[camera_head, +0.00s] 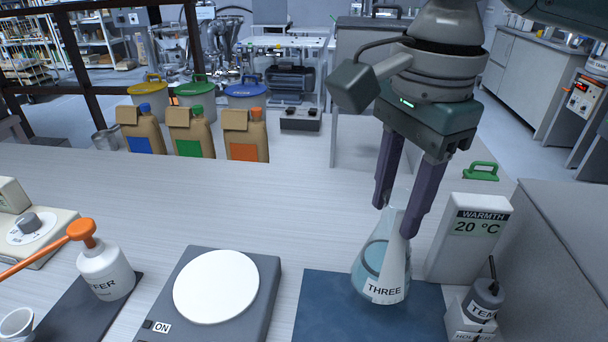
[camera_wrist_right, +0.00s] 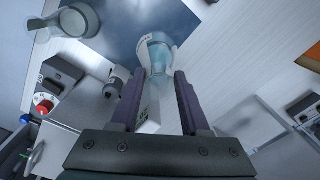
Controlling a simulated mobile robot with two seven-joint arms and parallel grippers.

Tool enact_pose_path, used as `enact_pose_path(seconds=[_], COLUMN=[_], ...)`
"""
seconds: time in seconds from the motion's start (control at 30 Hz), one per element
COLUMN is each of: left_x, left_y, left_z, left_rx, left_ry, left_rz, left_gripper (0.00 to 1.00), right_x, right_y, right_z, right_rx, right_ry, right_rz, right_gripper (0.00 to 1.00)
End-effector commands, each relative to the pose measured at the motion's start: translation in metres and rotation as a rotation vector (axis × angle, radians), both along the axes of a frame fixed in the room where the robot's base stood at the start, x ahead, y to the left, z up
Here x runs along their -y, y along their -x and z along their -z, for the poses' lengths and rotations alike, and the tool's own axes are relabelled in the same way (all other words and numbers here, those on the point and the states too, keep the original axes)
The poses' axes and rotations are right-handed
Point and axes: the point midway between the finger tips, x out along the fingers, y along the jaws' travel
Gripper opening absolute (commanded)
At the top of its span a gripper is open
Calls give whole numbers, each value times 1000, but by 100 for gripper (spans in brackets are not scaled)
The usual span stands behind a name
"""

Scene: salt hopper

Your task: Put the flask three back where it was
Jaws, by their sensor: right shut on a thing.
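Flask three (camera_head: 370,268) is a clear conical glass flask with a white label reading THREE and pale blue liquid inside. My right gripper (camera_head: 396,218) is shut on its neck from above. The flask is close to upright, over the back part of a dark blue mat (camera_head: 325,310); I cannot tell whether its base touches the mat. In the right wrist view the flask (camera_wrist_right: 156,55) shows between the fingers, with the mat (camera_wrist_right: 120,22) beyond it. Another clear glass vessel (camera_wrist_right: 78,20) is at the mat's left edge there. My left gripper is not in view.
A WARMTH display (camera_head: 470,240) reading 20 °C and a probe in a holder (camera_head: 484,300) stand close right of the flask. A plate device (camera_head: 265,290) with a white disc lies left of the mat. A pump bottle (camera_head: 105,270) is further left.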

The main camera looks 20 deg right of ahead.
Motion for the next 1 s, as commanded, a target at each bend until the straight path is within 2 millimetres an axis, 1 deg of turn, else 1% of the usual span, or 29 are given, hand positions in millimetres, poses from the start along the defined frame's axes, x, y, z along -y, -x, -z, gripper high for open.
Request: enact_pose_path(seconds=[0.03,0.23,0.33,0.43,0.53,0.87,0.9,1.0], left_x=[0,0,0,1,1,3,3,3], left_y=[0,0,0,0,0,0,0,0], left_z=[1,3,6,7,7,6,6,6], left_rx=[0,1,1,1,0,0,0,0], left_ry=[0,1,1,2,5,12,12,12], left_rz=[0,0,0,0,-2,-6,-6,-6], left_gripper=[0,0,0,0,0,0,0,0], right_x=[0,0,0,0,0,-1,0,0], right_y=[1,0,1,0,0,0,0,0], right_z=[9,27,45,58,63,65,65,65], right_rx=[-2,0,-3,0,2,1,0,1], right_ry=[0,0,0,0,0,-1,-1,-1], right_rz=[0,-1,0,0,-2,-1,-1,-1], right_gripper=[0,0,0,0,0,0,50,61])
